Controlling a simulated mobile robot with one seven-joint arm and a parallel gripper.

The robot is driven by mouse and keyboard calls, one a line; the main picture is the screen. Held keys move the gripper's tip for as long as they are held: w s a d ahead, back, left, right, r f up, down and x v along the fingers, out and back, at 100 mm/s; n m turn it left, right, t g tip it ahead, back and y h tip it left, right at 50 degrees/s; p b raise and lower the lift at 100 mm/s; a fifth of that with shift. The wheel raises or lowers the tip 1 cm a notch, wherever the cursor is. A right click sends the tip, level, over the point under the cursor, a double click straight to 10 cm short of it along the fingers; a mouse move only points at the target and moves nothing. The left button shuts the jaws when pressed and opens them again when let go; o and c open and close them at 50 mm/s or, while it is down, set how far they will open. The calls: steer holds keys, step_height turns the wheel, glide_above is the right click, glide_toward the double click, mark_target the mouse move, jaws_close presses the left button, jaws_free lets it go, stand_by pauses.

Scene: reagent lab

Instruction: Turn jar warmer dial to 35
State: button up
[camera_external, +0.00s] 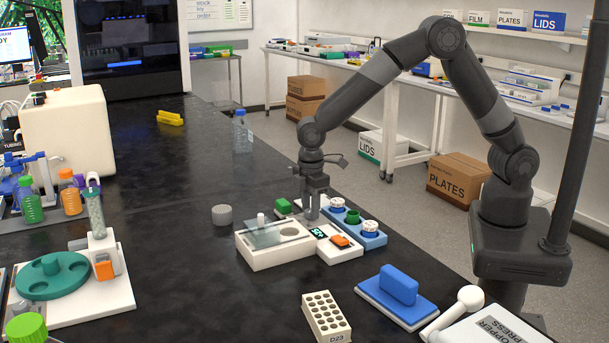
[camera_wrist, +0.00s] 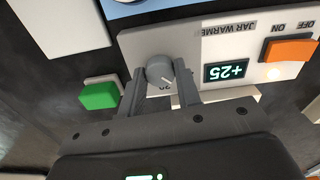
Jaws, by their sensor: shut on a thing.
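The jar warmer (camera_external: 343,255) is a white unit on the black bench in the external view, and its labelled panel (camera_wrist: 215,48) shows upside down in the wrist view. My gripper (camera_external: 313,214) points down over the panel. In the wrist view its fingers (camera_wrist: 160,88) are shut on the dial, one each side.
A green-topped block (camera_wrist: 99,95) lies close to the fingers. A white box with a clear plate (camera_external: 275,252) adjoins the warmer, and a blue rack with jars (camera_external: 372,240) stands to its right. A grey cylinder (camera_external: 222,215) stands left. Bench toward the back is mostly clear.

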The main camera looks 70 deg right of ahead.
steer(key=m, duration=0.8)
steer(key=shift+m, duration=0.4)
steer(key=m, duration=0.4)
steer(key=shift+m, duration=2.5)
steer(key=o, duration=1)
steer(key=shift+c, duration=0.2)
steer(key=shift+r, duration=0.1)
step_height(320, 180, up, 11)
